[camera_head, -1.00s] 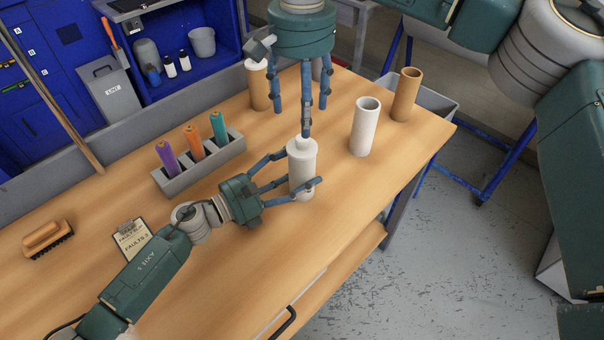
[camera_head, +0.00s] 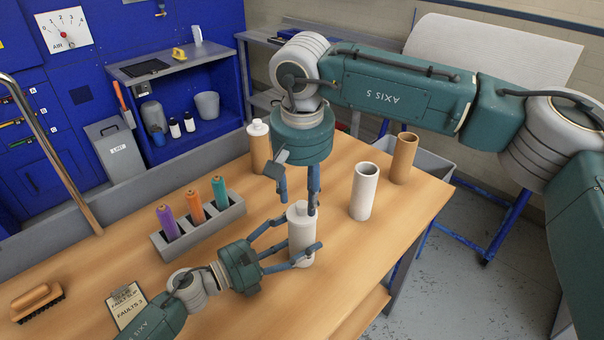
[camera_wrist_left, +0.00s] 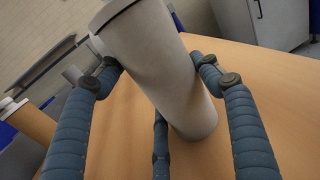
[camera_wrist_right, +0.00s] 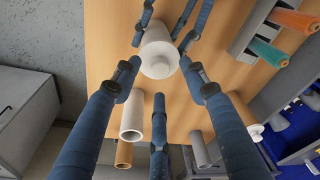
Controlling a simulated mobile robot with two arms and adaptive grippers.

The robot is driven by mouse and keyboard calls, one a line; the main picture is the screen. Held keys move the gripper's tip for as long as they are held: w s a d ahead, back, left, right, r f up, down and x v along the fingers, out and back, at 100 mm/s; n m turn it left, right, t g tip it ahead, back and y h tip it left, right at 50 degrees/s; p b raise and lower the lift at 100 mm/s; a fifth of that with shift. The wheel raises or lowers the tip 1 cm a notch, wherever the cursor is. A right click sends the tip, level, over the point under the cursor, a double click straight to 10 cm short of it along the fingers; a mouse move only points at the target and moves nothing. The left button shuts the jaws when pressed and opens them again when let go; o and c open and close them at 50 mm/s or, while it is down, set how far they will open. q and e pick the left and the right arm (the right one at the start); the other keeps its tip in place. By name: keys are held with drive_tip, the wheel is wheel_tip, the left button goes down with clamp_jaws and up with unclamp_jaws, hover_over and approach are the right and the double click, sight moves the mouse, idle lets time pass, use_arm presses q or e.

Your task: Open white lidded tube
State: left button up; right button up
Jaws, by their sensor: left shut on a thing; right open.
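The white lidded tube (camera_head: 300,238) stands upright on the wooden table in the head view, its lid with a small knob on top. My left gripper (camera_head: 288,246) is shut around the tube's body from the left; the left wrist view shows its fingers about the tube (camera_wrist_left: 165,75). My right gripper (camera_head: 298,198) hangs open above the lid, fingers pointing down. In the right wrist view the lid (camera_wrist_right: 159,60) lies beyond the spread fingers, near their tips. Whether any right fingertip touches the lid I cannot tell.
An open white tube (camera_head: 364,192) and an open brown tube (camera_head: 403,158) stand to the right. A brown tube with a white lid (camera_head: 259,148) stands behind. A grey rack (camera_head: 197,227) holds purple, orange and teal items at left. A clipboard (camera_head: 126,307) and a brush (camera_head: 37,303) lie nearer.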

drive_tip(key=shift+w+f, duration=0.2)
drive_tip(key=shift+f, duration=1.2)
drive_tip(key=shift+c, duration=0.3)
clamp_jaws()
drive_tip(key=shift+r, duration=0.2)
drive_tip(key=shift+r, duration=1)
